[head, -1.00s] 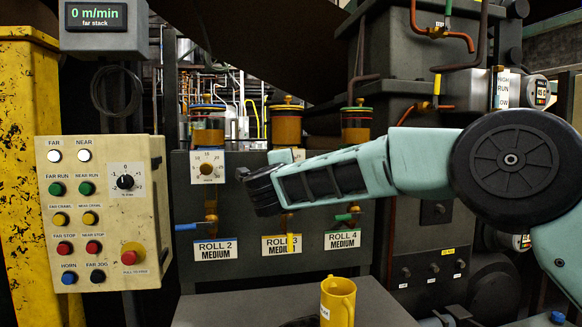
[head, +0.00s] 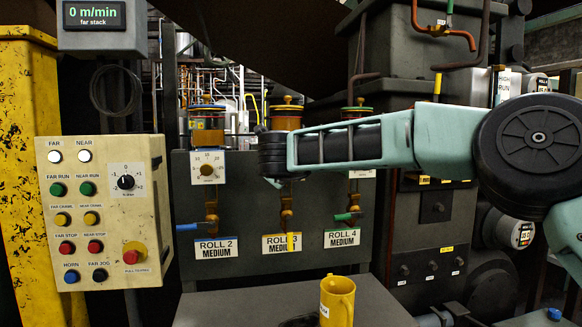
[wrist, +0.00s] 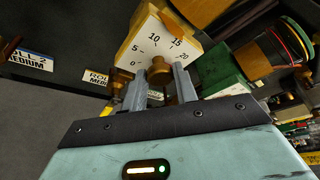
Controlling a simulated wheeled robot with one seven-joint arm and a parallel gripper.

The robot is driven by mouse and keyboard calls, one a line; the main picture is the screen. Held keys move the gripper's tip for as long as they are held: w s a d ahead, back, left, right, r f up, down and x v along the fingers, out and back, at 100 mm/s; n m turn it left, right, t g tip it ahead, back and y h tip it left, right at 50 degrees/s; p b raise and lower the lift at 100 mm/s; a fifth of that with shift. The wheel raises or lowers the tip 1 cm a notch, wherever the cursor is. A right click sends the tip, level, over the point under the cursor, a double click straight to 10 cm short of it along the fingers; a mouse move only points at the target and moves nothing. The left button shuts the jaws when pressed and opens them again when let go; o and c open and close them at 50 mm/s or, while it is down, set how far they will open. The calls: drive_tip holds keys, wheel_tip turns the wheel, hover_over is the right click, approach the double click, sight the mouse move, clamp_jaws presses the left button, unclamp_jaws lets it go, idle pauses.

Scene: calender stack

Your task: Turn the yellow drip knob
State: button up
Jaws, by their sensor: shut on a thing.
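The yellow drip knob's dial (wrist: 165,35) is a white-faced box with yellow sides, numbered 0, 5, 10, 15, close in front of my gripper in the wrist view. Its small brass-brown knob (wrist: 159,66) sticks out near the lower part of the face. My gripper (wrist: 160,80) is shut on this knob, one grey finger on each side. I cannot read the knob's setting. In the head view, my wrist end (head: 273,155) covers this dial above the ROLL 3 MEDIUM label (head: 282,244), and the fingers are hidden.
The ROLL 2 dial (head: 207,165) stands to the left. The green-sided box (wrist: 222,80) is close on the right in the wrist view. Oil cups, including one above my wrist (head: 287,118), line the panel top. A yellow mug (head: 338,300) stands on the grey surface below.

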drive_tip(key=shift+m+y, duration=0.3)
drive_tip(key=shift+m, duration=0.1)
idle(0.3)
drive_tip(key=o, duration=1)
drive_tip(key=shift+c, duration=0.2)
drive_tip(key=v, duration=1.7)
drive_tip(key=shift+r, duration=0.25)
drive_tip(key=shift+s+a, duration=0.1)
drive_tip(key=shift+s, duration=0.05)
